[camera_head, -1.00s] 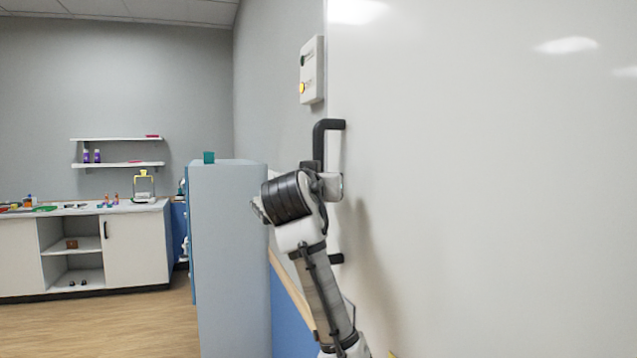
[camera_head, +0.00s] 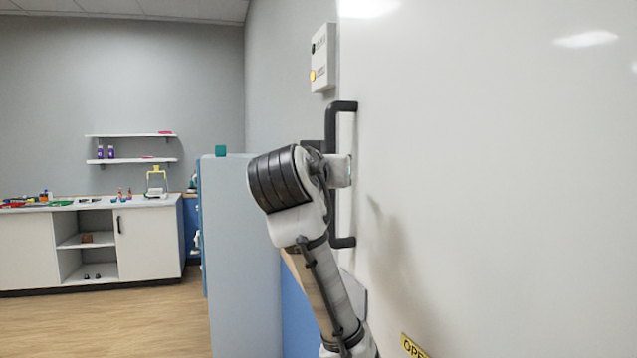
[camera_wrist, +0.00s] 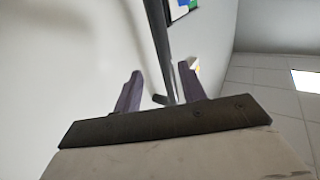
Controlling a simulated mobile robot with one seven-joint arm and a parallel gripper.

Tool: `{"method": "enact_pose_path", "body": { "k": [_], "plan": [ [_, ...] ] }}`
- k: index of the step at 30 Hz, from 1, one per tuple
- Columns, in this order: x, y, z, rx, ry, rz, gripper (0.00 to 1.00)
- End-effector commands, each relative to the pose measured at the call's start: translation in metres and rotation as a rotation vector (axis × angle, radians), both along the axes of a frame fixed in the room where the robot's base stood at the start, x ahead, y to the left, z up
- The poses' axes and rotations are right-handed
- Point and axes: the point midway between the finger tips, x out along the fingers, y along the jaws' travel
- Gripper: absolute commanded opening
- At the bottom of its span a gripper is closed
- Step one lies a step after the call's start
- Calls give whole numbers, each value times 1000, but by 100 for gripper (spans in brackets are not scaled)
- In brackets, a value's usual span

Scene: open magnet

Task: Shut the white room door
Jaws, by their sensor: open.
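The white room door (camera_head: 500,180) fills the right half of the head view as a large flat panel. Its black bar handle (camera_head: 343,106) stands upright near the door's left edge. My gripper (camera_head: 341,171) is at the middle of the handle, partly hidden by my wrist. In the wrist view my gripper (camera_wrist: 160,87) is open, with its two purple fingers apart. The dark handle bar (camera_wrist: 160,45) runs between the fingers. I cannot tell whether either finger touches it. The door's surface (camera_wrist: 60,60) lies on the left there.
A control box (camera_head: 323,58) is on the wall left of the handle. A tall pale blue cabinet (camera_head: 240,250) stands left of my arm. A counter (camera_head: 145,202) and shelves (camera_head: 130,160) are at the back. The wood floor (camera_head: 110,325) at left is clear.

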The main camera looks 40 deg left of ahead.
Motion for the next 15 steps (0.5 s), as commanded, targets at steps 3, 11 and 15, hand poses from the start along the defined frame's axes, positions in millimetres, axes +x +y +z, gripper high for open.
{"method": "enact_pose_path", "body": {
  "k": [3, 11, 15],
  "plan": [
    [-23, -12, -3, 2, -2, 1, 41],
    [-46, -26, -1, 0, 0, -1, 41],
    [-48, -27, 0, -1, 2, -1, 41]
  ]
}}
